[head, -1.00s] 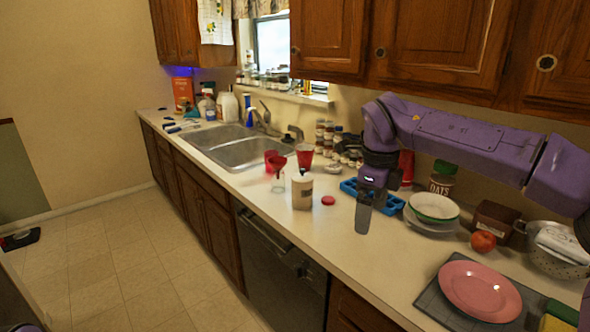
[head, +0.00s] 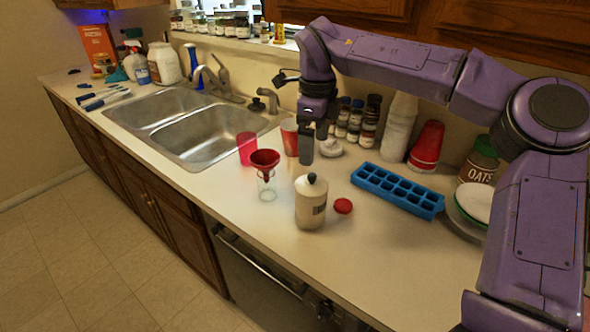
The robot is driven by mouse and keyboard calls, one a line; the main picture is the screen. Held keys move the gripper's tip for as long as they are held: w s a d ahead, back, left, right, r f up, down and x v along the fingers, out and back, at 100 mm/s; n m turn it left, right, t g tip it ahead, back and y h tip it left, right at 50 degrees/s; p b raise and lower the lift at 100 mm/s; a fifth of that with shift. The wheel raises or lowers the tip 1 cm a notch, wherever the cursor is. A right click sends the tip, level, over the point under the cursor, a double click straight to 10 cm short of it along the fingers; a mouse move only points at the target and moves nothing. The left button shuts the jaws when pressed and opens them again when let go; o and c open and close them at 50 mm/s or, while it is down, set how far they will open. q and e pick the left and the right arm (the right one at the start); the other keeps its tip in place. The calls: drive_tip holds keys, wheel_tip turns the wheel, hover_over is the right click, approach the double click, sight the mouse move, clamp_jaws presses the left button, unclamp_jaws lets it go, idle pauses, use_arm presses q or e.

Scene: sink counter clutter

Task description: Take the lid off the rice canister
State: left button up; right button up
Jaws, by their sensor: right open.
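The rice canister (head: 310,208) is a cream, bottle-like container with a small label, standing upright on the counter. Its lid with a dark round knob (head: 311,178) sits on top. My right gripper (head: 306,156) hangs pointing down above the counter, just above the canister's knob in the picture and apart from it. It is open and holds nothing visible; its fingers overlap in this view. My left gripper is not in view.
A red funnel in a glass jar (head: 267,187) stands left of the canister, and a red cap (head: 343,206) lies close at its right. Red cups (head: 246,148), spice jars (head: 371,120) and a blue ice tray (head: 398,190) are behind. The counter front right is clear.

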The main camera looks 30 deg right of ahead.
sight(313, 175)
drive_tip(key=f, duration=0.2)
drive_tip(key=s+f, duration=0.1)
drive_tip(key=f, duration=0.1)
drive_tip(key=shift+f, duration=0.2)
drive_tip(key=f, duration=0.1)
drive_tip(key=f+p, duration=0.1)
drive_tip(key=f, duration=0.1)
drive_tip(key=w+f+p, duration=0.1)
drive_tip(key=f, duration=0.1)
drive_tip(key=shift+a+f, duration=0.1)
drive_tip(key=shift+f, duration=0.1)
drive_tip(key=shift+s+f, duration=0.1)
drive_tip(key=shift+f, duration=0.05)
drive_tip(key=shift+s, duration=0.15)
drive_tip(key=shift+c, duration=0.3)
drive_tip(key=c, duration=0.7)
